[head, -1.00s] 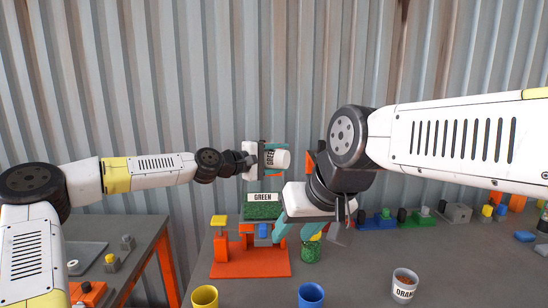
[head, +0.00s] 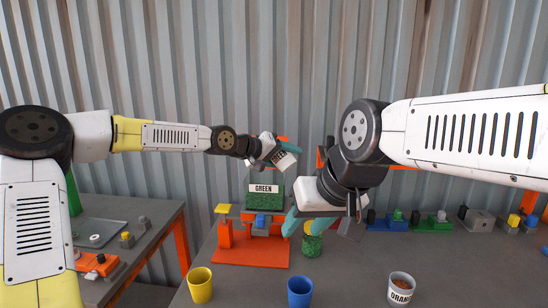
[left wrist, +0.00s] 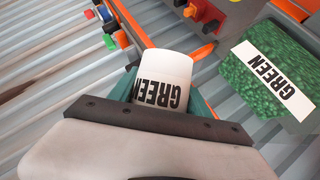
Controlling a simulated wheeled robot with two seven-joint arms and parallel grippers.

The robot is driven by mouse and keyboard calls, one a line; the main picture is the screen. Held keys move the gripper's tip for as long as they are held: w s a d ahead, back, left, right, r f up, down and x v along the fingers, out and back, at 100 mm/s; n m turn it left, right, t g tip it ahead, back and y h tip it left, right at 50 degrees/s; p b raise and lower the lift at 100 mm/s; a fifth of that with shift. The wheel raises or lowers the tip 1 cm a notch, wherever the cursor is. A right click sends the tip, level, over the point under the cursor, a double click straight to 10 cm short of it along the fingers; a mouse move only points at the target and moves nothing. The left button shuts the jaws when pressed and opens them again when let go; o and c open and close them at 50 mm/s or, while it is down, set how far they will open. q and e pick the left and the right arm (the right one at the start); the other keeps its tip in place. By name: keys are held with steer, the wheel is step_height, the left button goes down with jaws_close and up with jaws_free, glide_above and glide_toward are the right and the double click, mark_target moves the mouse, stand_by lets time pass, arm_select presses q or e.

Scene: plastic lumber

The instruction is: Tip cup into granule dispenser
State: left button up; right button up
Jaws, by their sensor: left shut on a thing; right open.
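My left gripper (head: 268,150) is shut on a white cup marked GREEN (head: 286,160). The cup is tilted, above and slightly right of the granule dispenser, a hopper full of green granules (head: 264,201) with a GREEN label, over an orange base (head: 240,252). The left wrist view shows the cup (left wrist: 166,72) between the fingers and the dispenser's granules (left wrist: 262,88) to the right, apart from it. The cup's inside is hidden. My right gripper (head: 306,224) is open, low, right of the dispenser, near a cup of green granules (head: 312,246).
A yellow cup (head: 200,286), a blue cup (head: 299,292) and a white cup of orange-brown granules (head: 400,288) stand along the front of the table. Several coloured parts (head: 430,222) line the back right. A side table (head: 118,232) is at the left. Corrugated metal wall behind.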

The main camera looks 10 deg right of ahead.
arm_select(q)
steer(key=shift+s+d+r+m+t+y, duration=0.25)
steer(key=shift+m+y, duration=0.25)
steer(key=shift+m, duration=0.3)
steer(key=shift+s+d+r+m+t+y, duration=0.2)
steer(key=shift+r+m+t+y, duration=0.2)
steer(key=shift+m, duration=0.2)
steer(key=shift+s+f, duration=0.1)
steer(key=shift+r+m+t, duration=0.25)
steer(key=shift+m+t, duration=0.1)
steer(key=shift+m, duration=0.15)
steer(key=shift+d+y, duration=0.15)
steer(key=shift+y, duration=0.25)
steer(key=shift+s+d+r+m+t+y, duration=0.15)
steer(key=shift+r+m+t+y, duration=0.2)
steer(key=shift+m+t, duration=0.25)
steer(key=shift+m, duration=0.3)
steer(key=shift+r+y, duration=0.25)
steer(key=shift+y, duration=0.1)
